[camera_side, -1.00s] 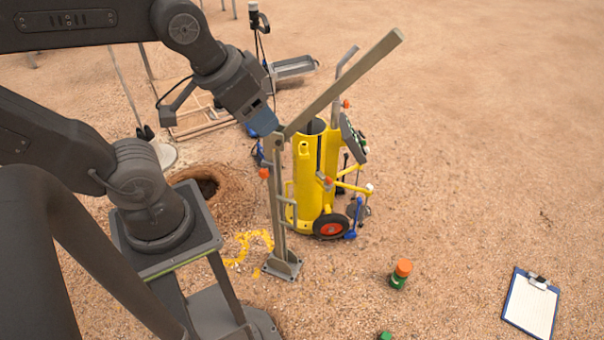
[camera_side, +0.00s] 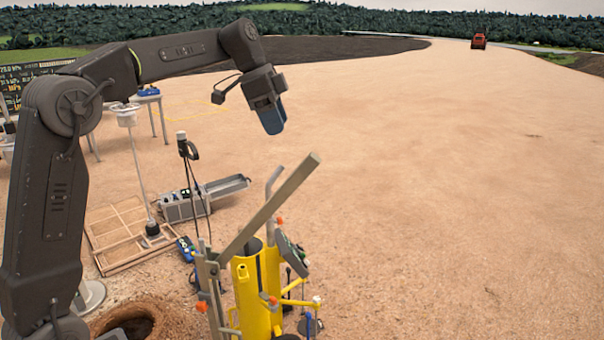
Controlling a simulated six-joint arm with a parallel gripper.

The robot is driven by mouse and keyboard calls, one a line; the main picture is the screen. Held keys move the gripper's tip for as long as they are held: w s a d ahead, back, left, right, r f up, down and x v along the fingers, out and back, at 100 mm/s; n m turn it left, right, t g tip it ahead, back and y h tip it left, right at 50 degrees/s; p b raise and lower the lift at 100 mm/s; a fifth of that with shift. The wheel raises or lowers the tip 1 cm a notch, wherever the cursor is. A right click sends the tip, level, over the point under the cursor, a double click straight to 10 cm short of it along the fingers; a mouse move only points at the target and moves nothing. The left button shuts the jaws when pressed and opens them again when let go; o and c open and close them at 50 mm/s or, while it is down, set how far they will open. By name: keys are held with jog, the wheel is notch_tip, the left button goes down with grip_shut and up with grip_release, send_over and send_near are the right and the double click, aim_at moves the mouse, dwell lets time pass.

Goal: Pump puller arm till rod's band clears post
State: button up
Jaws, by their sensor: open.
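The puller arm (camera_side: 268,209) is a long grey bar slanting up to the right from the top of the grey upright post (camera_side: 212,290). Its free end stands over the yellow gauge (camera_side: 259,292). My gripper (camera_side: 271,122), with blue fingers pointing down, is open and empty. In the picture it is above the free end of the bar and a little left of it, with a gap between them. The post's foot is cut off by the lower picture edge. I cannot make out the rod's band at the post.
A hole (camera_side: 128,320) in the ground lies left of the post. A wooden frame (camera_side: 118,237), a grey case (camera_side: 184,206) and a thin stand with cables (camera_side: 186,165) are behind it. Open gravel (camera_side: 450,200) fills the right side. A red vehicle (camera_side: 479,39) is far off.

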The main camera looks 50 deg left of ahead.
aim_at(299, 166)
jog(key=shift+m, duration=0.7)
jog(key=x, duration=0.4)
jog(key=w+a+x, duration=0.1)
jog(key=x, duration=0.4)
jog(key=w+a+x, duration=0.1)
jog(key=x, duration=0.4)
jog(key=shift+w+d+f, duration=0.1)
jog(key=shift+w, duration=0.1)
jog(key=shift+c, duration=0.2)
jog(key=shift+h, duration=0.3)
grip_shut()
